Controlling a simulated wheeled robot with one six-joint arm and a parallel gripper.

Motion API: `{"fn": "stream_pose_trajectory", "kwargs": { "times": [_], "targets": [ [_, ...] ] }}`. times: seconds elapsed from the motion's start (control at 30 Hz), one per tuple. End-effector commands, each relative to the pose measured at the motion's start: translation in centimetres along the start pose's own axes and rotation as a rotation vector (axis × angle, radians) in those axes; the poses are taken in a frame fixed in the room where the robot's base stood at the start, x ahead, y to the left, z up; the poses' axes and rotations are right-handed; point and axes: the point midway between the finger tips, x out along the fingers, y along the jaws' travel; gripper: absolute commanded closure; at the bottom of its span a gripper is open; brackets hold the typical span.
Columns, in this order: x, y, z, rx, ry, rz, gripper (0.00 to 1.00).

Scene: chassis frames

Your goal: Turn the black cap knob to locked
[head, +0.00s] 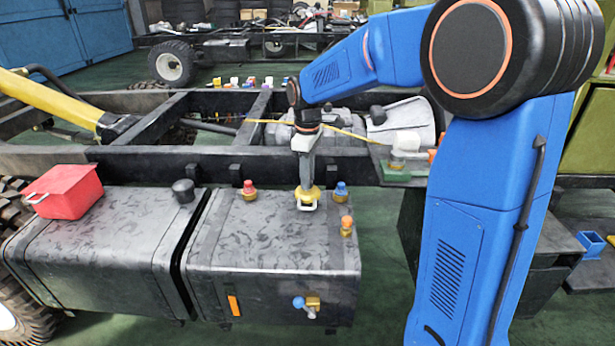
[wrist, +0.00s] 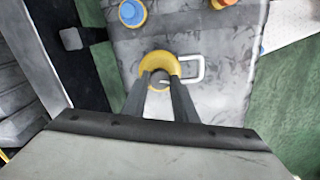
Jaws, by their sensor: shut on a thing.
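My gripper (head: 308,186) points straight down at the top of the right-hand dark tank (head: 265,240). In the wrist view its two fingers (wrist: 160,88) are shut on a small dark cap knob (wrist: 157,76) inside a yellow collar (wrist: 160,57). The fingers cover much of the knob. A short white mark shows between the fingertips, pointing right. A white square loop (wrist: 199,69) sticks out to the right of the collar. In the head view the collar (head: 308,196) and loop show, but the knob is hidden by the gripper.
Red (head: 249,187), blue (head: 341,188) and orange (head: 347,221) knobs stand around the collar. A blue-handled valve (head: 305,304) is on the tank's front. The left tank carries a black cap (head: 183,190) and a red box (head: 66,191). A chassis rail (head: 225,165) runs behind.

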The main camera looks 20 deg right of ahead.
Motion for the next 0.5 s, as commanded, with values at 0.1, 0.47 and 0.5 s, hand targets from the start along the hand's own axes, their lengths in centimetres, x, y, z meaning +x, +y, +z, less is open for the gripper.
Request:
{"fn": "stream_pose_trajectory", "kwargs": {
  "times": [0.1,0.47,0.5],
  "targets": [
    [-0.04,0.02,-0.01,0.109,0.001,0.001,0.97],
    [-0.05,0.03,-0.02,0.452,0.001,0.001,0.97],
    [-0.05,0.03,-0.02,0.49,0.001,0.001,0.97]
  ]
}}
